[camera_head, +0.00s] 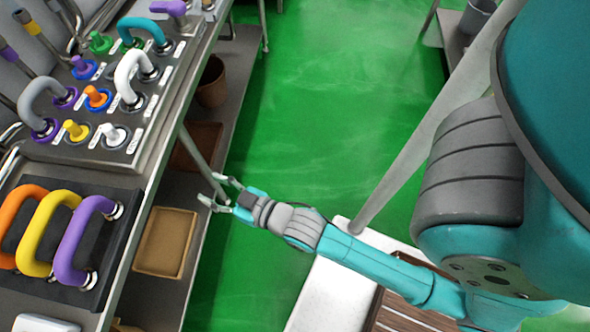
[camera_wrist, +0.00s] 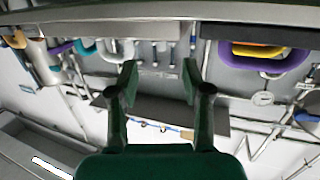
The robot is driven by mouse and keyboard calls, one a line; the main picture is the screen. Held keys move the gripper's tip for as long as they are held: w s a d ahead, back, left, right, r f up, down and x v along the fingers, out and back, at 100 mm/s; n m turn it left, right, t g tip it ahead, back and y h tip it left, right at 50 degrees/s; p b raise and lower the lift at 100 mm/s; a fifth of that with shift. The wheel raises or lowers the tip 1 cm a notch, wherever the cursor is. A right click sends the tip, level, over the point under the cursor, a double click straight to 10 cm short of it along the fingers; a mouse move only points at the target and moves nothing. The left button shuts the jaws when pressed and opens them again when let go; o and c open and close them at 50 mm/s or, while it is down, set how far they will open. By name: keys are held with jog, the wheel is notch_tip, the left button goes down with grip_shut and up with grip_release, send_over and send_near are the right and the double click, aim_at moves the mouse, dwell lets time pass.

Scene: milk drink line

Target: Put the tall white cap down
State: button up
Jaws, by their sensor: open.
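A white cap (camera_head: 113,134) stands upright on the dark panel (camera_head: 62,148) at the upper left of the head view, just right of a yellow cap (camera_head: 75,130). I cannot tell for sure that it is the tall one. My gripper (camera_head: 222,190) is open and empty, out past the counter's right edge and well apart from the caps. In the wrist view my gripper (camera_wrist: 160,76) shows two spread fingers with nothing between them. No white cap can be made out clearly there.
Orange (camera_head: 97,97), purple (camera_head: 83,67) and green (camera_head: 100,42) caps stand nearby. Grey (camera_head: 38,98), white (camera_head: 125,72) and teal (camera_head: 143,25) handles rise among them. A block with a purple handle (camera_head: 72,240) sits nearer. A brown tray (camera_head: 165,243) lies on the lower shelf. Green floor is clear.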

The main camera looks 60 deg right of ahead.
jog(key=s+r+g, duration=0.1)
jog(key=s+g, duration=0.1)
jog(key=s, duration=2.3)
jog(key=shift+s+r, duration=0.15)
